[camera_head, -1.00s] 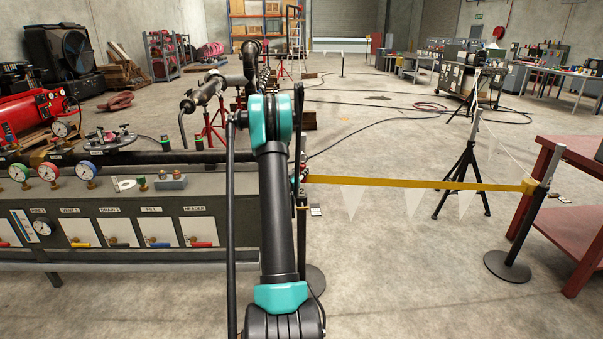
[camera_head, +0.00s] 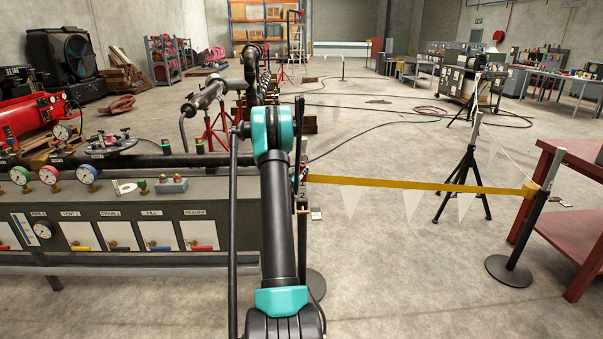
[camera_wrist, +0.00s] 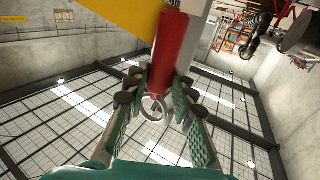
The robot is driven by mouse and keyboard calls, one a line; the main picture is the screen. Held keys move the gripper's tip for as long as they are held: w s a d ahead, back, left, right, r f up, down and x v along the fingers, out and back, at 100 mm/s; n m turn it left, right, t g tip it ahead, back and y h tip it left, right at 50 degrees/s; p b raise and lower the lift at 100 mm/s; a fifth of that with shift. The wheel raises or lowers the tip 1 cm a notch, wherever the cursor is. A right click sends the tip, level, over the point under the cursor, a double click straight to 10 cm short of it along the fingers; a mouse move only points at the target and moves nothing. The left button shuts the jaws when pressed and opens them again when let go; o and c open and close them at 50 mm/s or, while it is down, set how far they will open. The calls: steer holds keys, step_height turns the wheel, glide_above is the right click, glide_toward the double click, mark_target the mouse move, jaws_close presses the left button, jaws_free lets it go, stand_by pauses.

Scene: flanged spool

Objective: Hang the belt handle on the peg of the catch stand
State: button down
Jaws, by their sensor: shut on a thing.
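The yellow belt (camera_head: 420,185) stretches from a housing on the right post (camera_head: 522,230) to a dark post (camera_head: 302,235) beside my arm, where its left end is partly hidden. In the wrist view, my gripper (camera_wrist: 157,90) is shut on the red belt handle (camera_wrist: 167,55). A pale ring (camera_wrist: 153,108) shows at the handle's end between the fingers. The belt (camera_wrist: 118,20) also shows there, beside the handle. Whether the ring touches a peg cannot be told.
White pennants (camera_head: 411,204) hang from the belt. A panel bench with gauges (camera_head: 130,215) stands close on the left. A black tripod (camera_head: 463,180) stands behind the belt, and a red table (camera_head: 575,215) is at the right. The floor before the belt is clear.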

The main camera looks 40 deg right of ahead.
steer(key=shift+w+d, duration=0.4)
steer(key=shift+w, duration=0.25)
steer(key=shift+w+d+f, duration=0.3)
steer(key=shift+w+f, duration=0.15)
steer(key=shift+w, duration=0.05)
steer(key=c, duration=1.2)
jaws_free()
steer(key=v, duration=1.2)
steer(key=shift+f, duration=0.1)
